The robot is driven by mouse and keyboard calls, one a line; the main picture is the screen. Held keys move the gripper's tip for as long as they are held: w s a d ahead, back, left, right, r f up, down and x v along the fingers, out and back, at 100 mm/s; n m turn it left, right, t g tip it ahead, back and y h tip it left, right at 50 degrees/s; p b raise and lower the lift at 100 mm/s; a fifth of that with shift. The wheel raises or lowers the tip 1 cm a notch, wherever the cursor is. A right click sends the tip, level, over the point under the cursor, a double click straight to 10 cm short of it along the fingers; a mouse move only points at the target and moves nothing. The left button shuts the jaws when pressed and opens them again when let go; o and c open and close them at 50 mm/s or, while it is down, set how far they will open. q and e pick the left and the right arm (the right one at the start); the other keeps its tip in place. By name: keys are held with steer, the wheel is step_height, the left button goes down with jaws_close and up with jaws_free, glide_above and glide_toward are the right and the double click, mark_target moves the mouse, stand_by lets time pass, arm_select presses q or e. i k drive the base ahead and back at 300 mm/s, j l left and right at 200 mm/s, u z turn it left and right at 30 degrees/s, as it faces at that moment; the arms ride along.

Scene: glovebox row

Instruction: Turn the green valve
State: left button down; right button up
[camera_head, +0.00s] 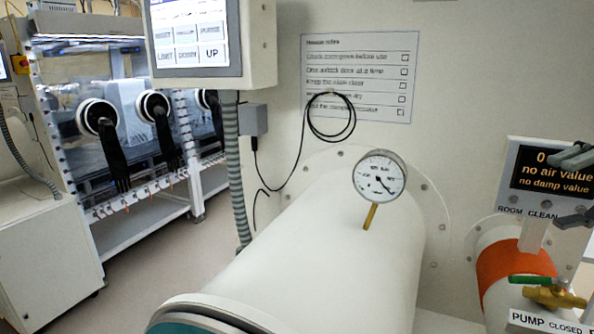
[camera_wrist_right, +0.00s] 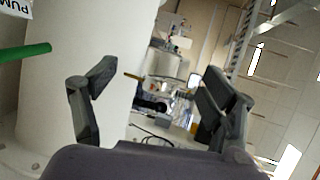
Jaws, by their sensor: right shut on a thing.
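The green valve handle (camera_head: 529,281) lies roughly level on a brass valve body (camera_head: 555,298) at the lower right of the head view. It also shows at the left edge of the right wrist view (camera_wrist_right: 26,53), outside my fingers. My right gripper (camera_head: 574,188) enters at the right edge of the head view, above the valve and in front of the display's right side. In the wrist view its two fingers (camera_wrist_right: 158,85) stand wide apart, and I see nothing held between them. My left gripper is not in view.
A dark display (camera_head: 548,184) stands above an orange-banded pipe (camera_head: 497,262) behind the valve. A PUMP label (camera_head: 545,320) sits below the valve. A large white cylinder (camera_head: 335,250) with a dial gauge (camera_head: 380,178) fills the middle. Open floor (camera_head: 185,262) lies at left.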

mark_target(562, 281)
steer(key=k+j, duration=0.1)
steer(key=k, duration=1.4)
